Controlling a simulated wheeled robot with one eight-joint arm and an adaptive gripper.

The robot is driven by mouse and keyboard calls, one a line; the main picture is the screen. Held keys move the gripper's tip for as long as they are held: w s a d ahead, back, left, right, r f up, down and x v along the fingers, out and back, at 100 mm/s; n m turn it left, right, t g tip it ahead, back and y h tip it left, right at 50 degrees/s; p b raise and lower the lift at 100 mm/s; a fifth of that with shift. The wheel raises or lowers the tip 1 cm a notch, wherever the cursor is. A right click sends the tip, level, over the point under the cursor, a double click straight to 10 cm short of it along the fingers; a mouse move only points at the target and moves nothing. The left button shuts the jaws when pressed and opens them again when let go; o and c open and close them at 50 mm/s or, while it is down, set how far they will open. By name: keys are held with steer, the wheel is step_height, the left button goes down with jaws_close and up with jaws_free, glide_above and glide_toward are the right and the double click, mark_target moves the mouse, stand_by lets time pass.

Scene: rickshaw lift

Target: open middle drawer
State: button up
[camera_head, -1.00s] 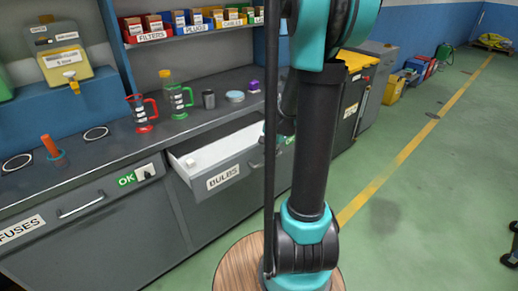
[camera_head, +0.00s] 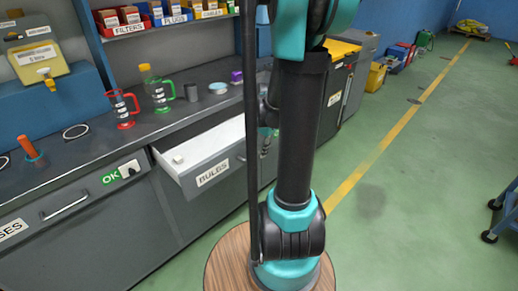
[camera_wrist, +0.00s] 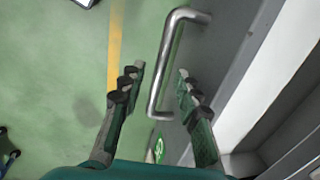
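The middle drawer, labelled BULBS (camera_head: 212,173), stands pulled out from the grey counter in the head view, with its white inside and a small white box (camera_head: 179,159) showing. In the wrist view its grey front (camera_wrist: 222,55) and white inside (camera_wrist: 268,75) are on the right. The metal bar handle (camera_wrist: 162,70) lies between the fingers of my gripper (camera_wrist: 158,73). The fingers are apart, one on each side of the handle, with visible gaps. In the head view my arm hides the right end of the drawer front and most of my gripper.
A red-handled jug (camera_head: 122,107) and a green-handled jug (camera_head: 158,90) stand on the counter (camera_head: 100,140). A drawer at left has its own handle (camera_head: 78,205). A blue cart (camera_head: 507,208) is at the right edge. The green floor (camera_head: 400,220) between is clear.

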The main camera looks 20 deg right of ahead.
step_height(320, 180, up, 12)
steer(key=s+d, duration=0.1)
steer(key=s, duration=0.1)
stand_by(0.5)
steer(key=shift+f, duration=0.1)
steer(key=s+a+f+n+t+h, duration=0.1)
steer(key=s+a+f+n+t, duration=0.1)
steer(key=s+a+f+n, duration=0.7)
step_height(320, 180, down, 3)
steer(key=s+n, duration=0.2)
steer(key=n, duration=0.1)
steer(key=shift+s+r+n, duration=0.2)
steer(key=shift+s+n, duration=0.15)
steer(key=shift+n, duration=0.05)
